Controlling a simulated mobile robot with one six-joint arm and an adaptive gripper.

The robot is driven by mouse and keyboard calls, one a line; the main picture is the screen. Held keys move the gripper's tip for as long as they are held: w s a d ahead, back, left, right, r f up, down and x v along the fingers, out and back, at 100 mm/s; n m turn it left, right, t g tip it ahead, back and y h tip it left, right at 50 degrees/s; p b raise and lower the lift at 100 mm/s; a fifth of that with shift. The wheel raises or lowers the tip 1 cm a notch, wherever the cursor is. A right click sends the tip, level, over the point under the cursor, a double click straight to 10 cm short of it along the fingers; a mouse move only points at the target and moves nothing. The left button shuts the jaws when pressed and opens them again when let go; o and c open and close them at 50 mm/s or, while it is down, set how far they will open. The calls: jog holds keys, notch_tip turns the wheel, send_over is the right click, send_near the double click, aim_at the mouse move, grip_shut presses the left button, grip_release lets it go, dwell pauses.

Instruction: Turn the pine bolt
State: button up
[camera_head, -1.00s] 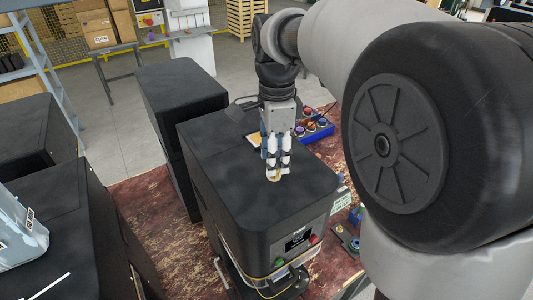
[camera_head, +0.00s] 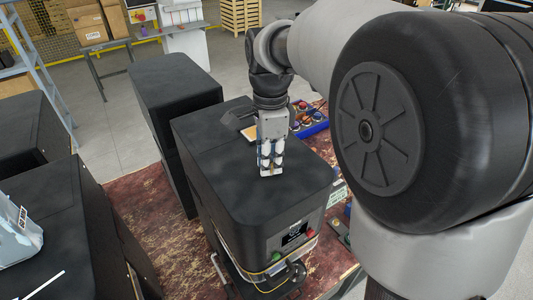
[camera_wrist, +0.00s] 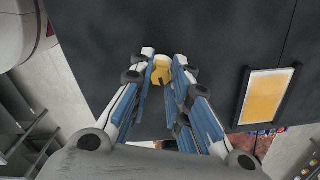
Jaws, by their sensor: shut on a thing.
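The pine bolt shows as a small yellow, faceted piece (camera_wrist: 162,73) between my fingertips in the wrist view, against the dark top of a machine. My gripper (camera_wrist: 163,70) is shut on it, with blue-and-white fingers on both sides. In the head view my gripper (camera_head: 271,170) points down at the flat black top of the machine (camera_head: 235,185). The bolt is hidden behind the fingers there. I cannot tell how far it is turned.
A framed yellow panel (camera_wrist: 268,97) lies right of my gripper in the wrist view. A blue tray with several round pieces (camera_head: 312,128) sits behind the machine. Another black cabinet (camera_head: 176,85) stands at its left. The machine's front has a display (camera_head: 294,233) and buttons.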

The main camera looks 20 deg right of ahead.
grip_shut()
jog(key=shift+n, duration=0.3)
